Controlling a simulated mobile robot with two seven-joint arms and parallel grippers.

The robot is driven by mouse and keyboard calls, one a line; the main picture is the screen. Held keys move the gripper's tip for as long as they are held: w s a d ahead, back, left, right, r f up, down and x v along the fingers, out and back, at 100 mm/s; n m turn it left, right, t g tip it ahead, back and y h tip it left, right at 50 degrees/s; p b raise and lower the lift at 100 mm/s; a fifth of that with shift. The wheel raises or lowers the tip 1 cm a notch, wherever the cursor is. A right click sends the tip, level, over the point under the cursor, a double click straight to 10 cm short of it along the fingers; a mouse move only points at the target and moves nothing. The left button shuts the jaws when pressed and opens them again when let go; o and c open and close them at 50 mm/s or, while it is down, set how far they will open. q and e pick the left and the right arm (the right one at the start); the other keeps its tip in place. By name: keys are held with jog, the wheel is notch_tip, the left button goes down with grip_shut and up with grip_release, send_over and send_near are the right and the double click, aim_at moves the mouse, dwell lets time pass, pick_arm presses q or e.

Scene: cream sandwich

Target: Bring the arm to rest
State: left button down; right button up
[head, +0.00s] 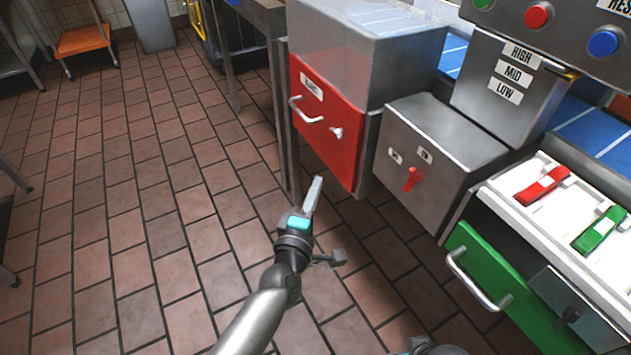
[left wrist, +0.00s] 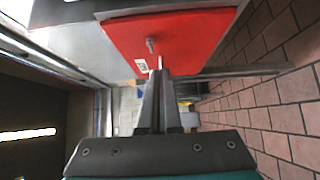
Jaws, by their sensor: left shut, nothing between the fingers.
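My left gripper (head: 316,184) is in the middle of the head view, over the tiled floor, with its fingers pointing up and away. Its fingers are together with nothing between them. The left wrist view shows the same shut fingers (left wrist: 159,74), pointing towards the red panel (left wrist: 168,45). In the head view the gripper is in front of and below the red-fronted unit (head: 328,130), which has a metal handle, and it appears apart from it. A dark part of my own body shows at the bottom edge; my right gripper is not recognisable.
A grey metal box (head: 445,135) with a red lever (head: 412,180) stands at the right. A green drawer (head: 490,290) juts out at the lower right, below a white counter with a red item (head: 543,186) and green item (head: 598,230). Tiled floor (head: 120,220) at the left is open.

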pick_arm(q)
jog(key=shift+s, duration=0.15)
pick_arm(e)
jog(key=shift+f, duration=0.1)
pick_arm(q)
jog(key=shift+f, duration=0.1)
